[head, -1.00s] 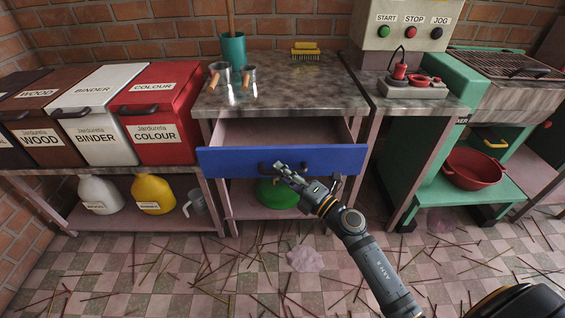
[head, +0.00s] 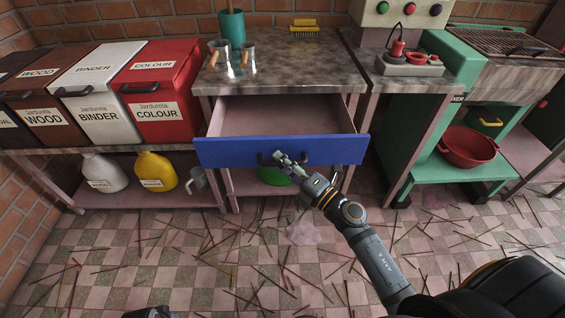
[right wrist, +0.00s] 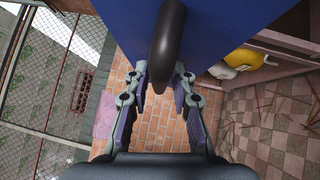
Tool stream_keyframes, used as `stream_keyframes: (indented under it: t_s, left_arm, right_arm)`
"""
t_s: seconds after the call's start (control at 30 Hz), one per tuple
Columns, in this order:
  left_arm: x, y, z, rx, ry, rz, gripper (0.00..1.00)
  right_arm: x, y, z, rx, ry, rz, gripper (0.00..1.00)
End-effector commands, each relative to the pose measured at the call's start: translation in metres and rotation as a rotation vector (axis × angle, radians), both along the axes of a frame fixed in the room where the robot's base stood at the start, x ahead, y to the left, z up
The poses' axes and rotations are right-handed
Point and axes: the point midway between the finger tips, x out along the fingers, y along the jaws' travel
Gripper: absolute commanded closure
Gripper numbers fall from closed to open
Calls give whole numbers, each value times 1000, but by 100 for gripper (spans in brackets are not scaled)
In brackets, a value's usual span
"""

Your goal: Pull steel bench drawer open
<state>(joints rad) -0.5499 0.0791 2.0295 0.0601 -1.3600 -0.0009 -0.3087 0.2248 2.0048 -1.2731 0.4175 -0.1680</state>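The steel bench (head: 285,75) has a drawer with a blue front (head: 225,153). The drawer stands well out from the bench, and its pale, empty-looking inside shows. The dark bar handle (head: 266,158) is on the middle of the front. My right gripper (head: 284,162) is at this handle. In the right wrist view, the curved handle (right wrist: 168,45) lies between the two fingers of my right gripper (right wrist: 161,75), which look closed around it. The handle hides part of the fingertip contact. My left gripper does not show clearly; only a dark part of mine is at the bottom edge.
Labelled bins, including a red one (head: 155,95), stand on the left bench. A green pot (head: 272,176) sits under the drawer. A red bowl (head: 468,147) is on the green shelf at right. The floor in front is open, strewn with thin sticks.

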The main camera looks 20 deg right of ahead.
Motion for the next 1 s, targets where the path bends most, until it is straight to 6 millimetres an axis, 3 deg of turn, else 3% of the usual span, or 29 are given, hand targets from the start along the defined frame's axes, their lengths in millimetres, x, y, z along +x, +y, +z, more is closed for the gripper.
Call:
stream_keyframes:
  t_s: [0.27, 1.0]
  left_arm:
    - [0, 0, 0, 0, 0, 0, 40]
    - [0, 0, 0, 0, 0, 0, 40]
  right_arm:
    - [-3, -2, -1, -1, 1, 1, 76]
    - [-81, -44, -14, -4, 3, 6, 76]
